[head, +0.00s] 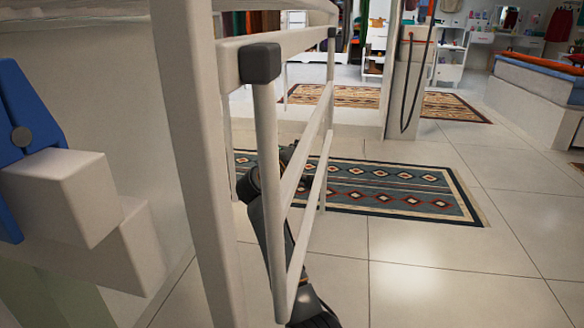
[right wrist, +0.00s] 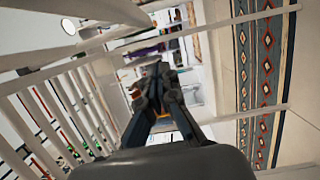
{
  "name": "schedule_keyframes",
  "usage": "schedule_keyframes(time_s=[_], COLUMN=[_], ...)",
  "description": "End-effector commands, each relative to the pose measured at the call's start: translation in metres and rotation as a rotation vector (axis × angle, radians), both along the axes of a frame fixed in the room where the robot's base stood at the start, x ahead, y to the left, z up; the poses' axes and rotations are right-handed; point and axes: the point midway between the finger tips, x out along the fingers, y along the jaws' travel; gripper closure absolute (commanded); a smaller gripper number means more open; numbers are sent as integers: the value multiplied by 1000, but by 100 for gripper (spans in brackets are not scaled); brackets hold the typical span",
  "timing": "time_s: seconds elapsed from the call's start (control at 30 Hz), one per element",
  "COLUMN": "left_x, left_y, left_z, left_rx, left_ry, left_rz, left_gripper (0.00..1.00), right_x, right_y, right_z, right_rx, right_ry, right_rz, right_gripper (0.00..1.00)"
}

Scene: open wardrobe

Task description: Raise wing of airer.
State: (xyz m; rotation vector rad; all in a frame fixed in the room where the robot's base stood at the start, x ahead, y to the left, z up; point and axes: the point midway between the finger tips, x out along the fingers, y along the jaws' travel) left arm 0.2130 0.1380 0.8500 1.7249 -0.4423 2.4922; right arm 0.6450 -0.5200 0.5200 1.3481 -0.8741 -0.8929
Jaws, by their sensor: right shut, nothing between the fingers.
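The white airer frame (head: 196,150) stands close on the left of the head view. Its wing (head: 266,150) hangs down steeply, with a dark grey cap (head: 260,63) at its near top corner. My dark right arm rises from below behind the wing, and its gripper (head: 288,158) is partly hidden by the wing's bars. In the right wrist view my right gripper (right wrist: 155,78) is shut and empty among the airer's white bars (right wrist: 62,110). I cannot tell whether it touches the wing. My left gripper is not in view.
A blue clip-like part (head: 28,115) and a white block (head: 75,195) are at the near left. A patterned rug (head: 400,190) lies beyond the wing. A post with a hanging dark cord (head: 405,85) stands farther back. The tiled floor at right is clear.

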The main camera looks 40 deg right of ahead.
Motion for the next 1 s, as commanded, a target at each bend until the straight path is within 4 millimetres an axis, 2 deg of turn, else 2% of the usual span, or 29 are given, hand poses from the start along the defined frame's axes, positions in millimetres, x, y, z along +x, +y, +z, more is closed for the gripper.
schedule_keyframes(time_s=[0.03,0.1,0.33,0.77,1.0], left_x=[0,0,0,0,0], left_y=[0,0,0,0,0], left_z=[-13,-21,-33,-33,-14], left_rx=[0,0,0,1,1], left_ry=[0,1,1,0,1], left_rz=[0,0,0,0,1], left_gripper=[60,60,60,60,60], right_x=[4,-9,-26,-29,-34], right_y=[-10,-16,-29,-31,-44], right_z=[-4,-5,0,2,6], right_rx=[-1,0,0,-1,-28], right_ry=[-2,-5,-2,2,38], right_rz=[-2,-2,0,1,-2], right_gripper=[100,100,100,100,100])
